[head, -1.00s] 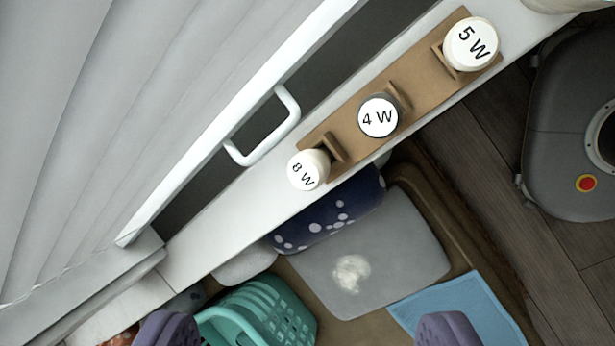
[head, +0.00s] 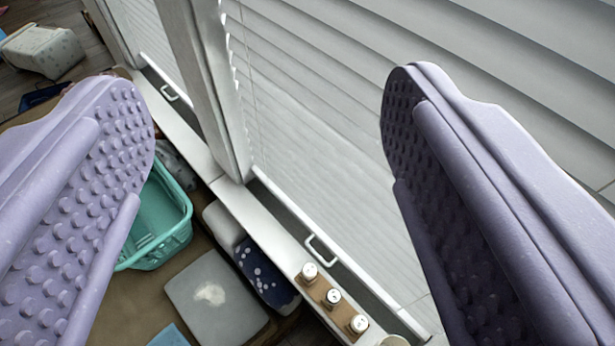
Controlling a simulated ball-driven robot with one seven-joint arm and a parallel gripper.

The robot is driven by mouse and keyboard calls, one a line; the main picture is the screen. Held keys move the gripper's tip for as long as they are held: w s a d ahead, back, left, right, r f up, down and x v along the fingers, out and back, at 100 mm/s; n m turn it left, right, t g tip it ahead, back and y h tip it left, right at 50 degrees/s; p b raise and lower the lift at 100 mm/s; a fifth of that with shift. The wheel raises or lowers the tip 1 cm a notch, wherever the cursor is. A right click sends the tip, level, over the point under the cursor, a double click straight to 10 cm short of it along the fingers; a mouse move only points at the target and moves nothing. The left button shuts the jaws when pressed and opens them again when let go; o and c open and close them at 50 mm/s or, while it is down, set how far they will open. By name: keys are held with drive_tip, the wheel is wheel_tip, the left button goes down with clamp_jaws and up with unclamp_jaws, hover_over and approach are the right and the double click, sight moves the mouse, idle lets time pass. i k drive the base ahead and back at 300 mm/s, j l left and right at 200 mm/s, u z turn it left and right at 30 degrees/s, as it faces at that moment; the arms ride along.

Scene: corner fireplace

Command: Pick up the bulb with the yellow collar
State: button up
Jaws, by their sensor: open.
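Three white-topped bulbs stand in a row on a brown wooden holder (head: 322,289) on the white window sill, at the lower middle of the view. The far bulb (head: 309,271) and the near bulb (head: 358,324) look pale. The middle bulb (head: 333,297) has a darker rim. I cannot make out a yellow collar on any of them, and their labels are too small to read now. My gripper (head: 266,95) is open and empty, with its purple studded fingers wide apart at left and right. The bulbs lie well beyond and below the fingers.
A window with white slats (head: 310,140) and a white handle (head: 320,250) rises beside the sill (head: 252,222). Below the sill are a teal basket (head: 160,225), a grey cushion (head: 215,300) and a dark blue spotted cushion (head: 265,275). A pale object (head: 394,341) is cut off at the bottom edge.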

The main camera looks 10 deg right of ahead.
sight(309, 270)
drive_tip(key=k+j+z, duration=0.2)
drive_tip(key=k, duration=0.35)
drive_tip(key=k+l+z, duration=0.1)
drive_tip(key=z, duration=1.9)
drive_tip(key=j+u, duration=0.1)
drive_tip(key=u, duration=1.9)
